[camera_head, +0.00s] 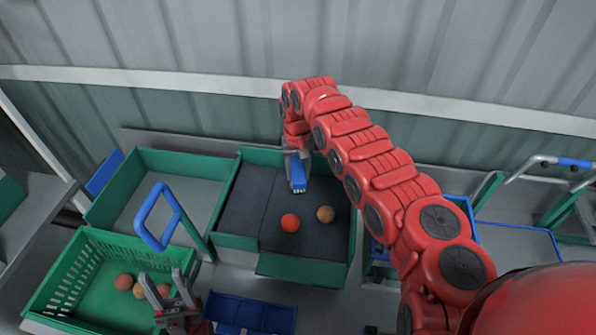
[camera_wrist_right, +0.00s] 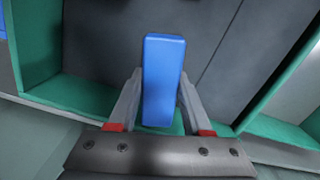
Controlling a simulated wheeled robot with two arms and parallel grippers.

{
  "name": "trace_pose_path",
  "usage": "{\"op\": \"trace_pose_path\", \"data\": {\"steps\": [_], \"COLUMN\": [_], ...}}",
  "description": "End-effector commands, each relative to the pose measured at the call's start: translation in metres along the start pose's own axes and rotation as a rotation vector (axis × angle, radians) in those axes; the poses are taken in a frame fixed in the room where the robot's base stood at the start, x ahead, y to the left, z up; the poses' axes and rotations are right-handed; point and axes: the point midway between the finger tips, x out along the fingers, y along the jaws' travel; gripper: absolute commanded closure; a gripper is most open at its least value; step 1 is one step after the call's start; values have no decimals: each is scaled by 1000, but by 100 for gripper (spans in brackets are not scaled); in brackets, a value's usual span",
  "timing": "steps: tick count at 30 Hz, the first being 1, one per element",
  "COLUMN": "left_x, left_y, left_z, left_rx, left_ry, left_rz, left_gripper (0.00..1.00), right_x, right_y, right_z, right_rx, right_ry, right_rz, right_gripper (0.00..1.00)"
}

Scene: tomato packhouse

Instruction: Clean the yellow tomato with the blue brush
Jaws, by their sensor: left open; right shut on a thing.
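The blue brush (camera_head: 298,181) is held in my right gripper (camera_head: 296,158), over the back part of the dark-floored green tray (camera_head: 235,242). In the right wrist view the brush (camera_wrist_right: 164,80) shows as a blue block between both fingers; its bristles are not visible there. A dull yellow tomato (camera_head: 325,214) lies on the tray's dark floor, in front and to the right of the brush, apart from it. My left gripper (camera_head: 166,287) is open with no object between its fingers, at the green crate's right side.
An orange-red tomato (camera_head: 290,222) lies left of the yellow one. The green crate (camera_head: 62,282) at front left holds several tomatoes. An emptier green-walled tray (camera_head: 165,163) stands at back left. A blue handle frame (camera_head: 143,222) rises between crate and trays.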

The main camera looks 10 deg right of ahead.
Motion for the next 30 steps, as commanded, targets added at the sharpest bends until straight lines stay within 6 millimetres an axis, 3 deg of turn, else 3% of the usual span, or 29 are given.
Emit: {"op": "trace_pose_path", "data": {"steps": [11,30], "left_x": [0,36], "left_y": [0,-2], "left_z": [0,-6], "left_rx": [0,0], "left_ry": [0,0], "left_rz": [0,0], "left_gripper": [50,50], "right_x": [2,4], "right_y": [0,1], "right_z": [0,17], "right_rx": [0,1], "right_ry": [0,-8], "right_rz": [0,2], "right_gripper": [100,100]}}
